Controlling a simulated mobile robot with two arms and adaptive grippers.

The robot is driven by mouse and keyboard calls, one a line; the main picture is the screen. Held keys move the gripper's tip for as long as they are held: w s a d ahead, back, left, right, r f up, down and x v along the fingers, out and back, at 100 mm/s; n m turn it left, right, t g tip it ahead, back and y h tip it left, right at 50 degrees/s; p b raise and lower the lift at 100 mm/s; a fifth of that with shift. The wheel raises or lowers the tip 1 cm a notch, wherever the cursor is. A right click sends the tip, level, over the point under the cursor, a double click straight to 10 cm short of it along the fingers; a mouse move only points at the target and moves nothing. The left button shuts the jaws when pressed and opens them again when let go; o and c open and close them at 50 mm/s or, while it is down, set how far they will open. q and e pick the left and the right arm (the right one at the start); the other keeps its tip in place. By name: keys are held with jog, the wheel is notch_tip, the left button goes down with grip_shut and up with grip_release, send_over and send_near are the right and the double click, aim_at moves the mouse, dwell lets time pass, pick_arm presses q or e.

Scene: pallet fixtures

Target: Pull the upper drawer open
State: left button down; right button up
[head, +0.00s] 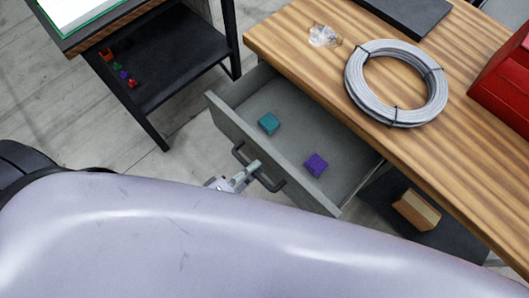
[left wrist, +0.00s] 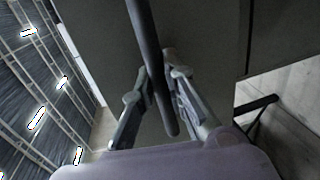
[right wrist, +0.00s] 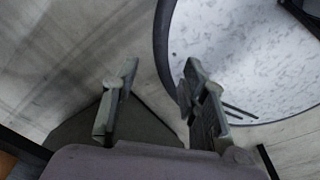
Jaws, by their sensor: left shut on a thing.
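The grey drawer (head: 277,153) is pulled out from under the wooden table, and its inside shows in the head view. A teal block (head: 268,123) and a purple block (head: 316,164) lie in it. A dark bar handle (head: 270,184) is on its front. My left gripper (head: 250,172) is at the handle, partly hidden by my own arm. In the left wrist view the fingers of my left gripper (left wrist: 160,88) are on both sides of the handle (left wrist: 148,50), shut on it. My right gripper (right wrist: 157,95) is open and empty in the right wrist view.
The wooden table top (head: 290,40) holds a grey cable coil (head: 434,98), a clear crumpled item (head: 324,37) and a red box (head: 508,85). A dark shelf unit (head: 180,75) stands at the left. A cardboard-brown box (head: 416,211) sits beneath the table.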

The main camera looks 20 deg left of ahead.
pick_arm(q)
jog(key=v, duration=0.4)
jog(key=shift+f, duration=0.4)
pick_arm(e)
jog(key=shift+w+d+r, duration=0.2)
jog(key=shift+w+d, duration=0.05)
jog(key=shift+w, duration=0.3)
pick_arm(q)
jog(key=c, duration=1.6)
grip_release()
pick_arm(e)
jog(key=shift+s, duration=0.2)
jog(key=shift+s, duration=0.1)
pick_arm(q)
jog(key=v, duration=1.2)
